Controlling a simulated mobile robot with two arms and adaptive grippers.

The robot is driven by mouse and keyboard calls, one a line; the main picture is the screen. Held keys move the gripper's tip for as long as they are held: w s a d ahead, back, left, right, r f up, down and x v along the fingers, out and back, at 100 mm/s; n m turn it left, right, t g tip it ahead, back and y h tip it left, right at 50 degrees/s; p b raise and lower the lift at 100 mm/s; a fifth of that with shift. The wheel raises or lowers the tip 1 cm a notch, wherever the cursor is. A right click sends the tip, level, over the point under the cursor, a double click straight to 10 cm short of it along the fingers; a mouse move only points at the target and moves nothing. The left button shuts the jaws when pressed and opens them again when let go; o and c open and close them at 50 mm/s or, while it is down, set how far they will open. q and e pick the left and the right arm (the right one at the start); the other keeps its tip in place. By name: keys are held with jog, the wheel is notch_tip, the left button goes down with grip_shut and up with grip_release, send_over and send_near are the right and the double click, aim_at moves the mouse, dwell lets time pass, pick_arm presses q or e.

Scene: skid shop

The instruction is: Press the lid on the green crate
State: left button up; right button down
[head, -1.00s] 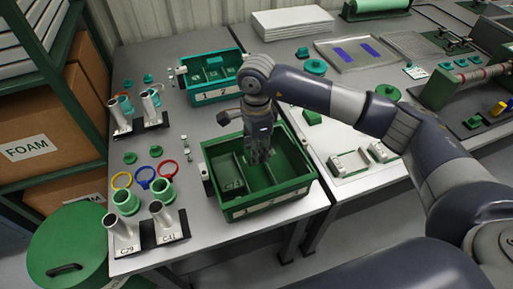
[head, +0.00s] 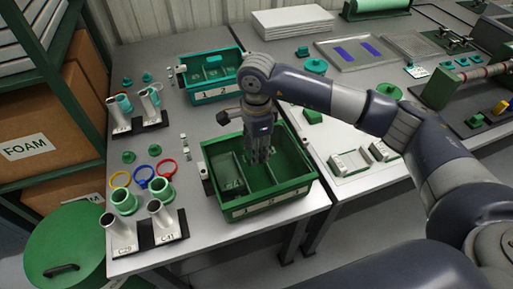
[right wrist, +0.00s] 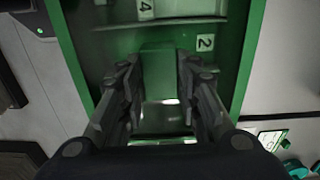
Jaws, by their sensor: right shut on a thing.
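The green crate (head: 285,204) stands on the grey bench near its front right corner, open at the top, with dividers and numbered compartments inside. My right gripper (head: 261,158) points down into it, near its middle. In the right wrist view my right gripper (right wrist: 158,100) is shut around a green piece (right wrist: 160,68), whose lower part is hard to make out. The crate also shows there, with its side wall (right wrist: 70,45) and the labels 4 and 2. I cannot make out a separate lid for this crate. My left gripper is not in view.
A teal crate (head: 213,94) stands behind on the bench. Grey tubes (head: 121,234), green cups (head: 124,201) and coloured rings (head: 144,176) lie left of the green crate. A round green lid with a handle (head: 75,238) is low at the left. My right arm crosses the right side.

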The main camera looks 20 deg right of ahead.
jog(key=shift+f+b, duration=0.15)
jog(key=shift+b, duration=0.25)
dwell(0.3)
jog(key=c, duration=0.7)
grip_release()
jog(key=shift+r+p, duration=1.95)
jog(key=shift+r, duration=2.1)
jog(key=shift+c, duration=0.6)
grip_shut()
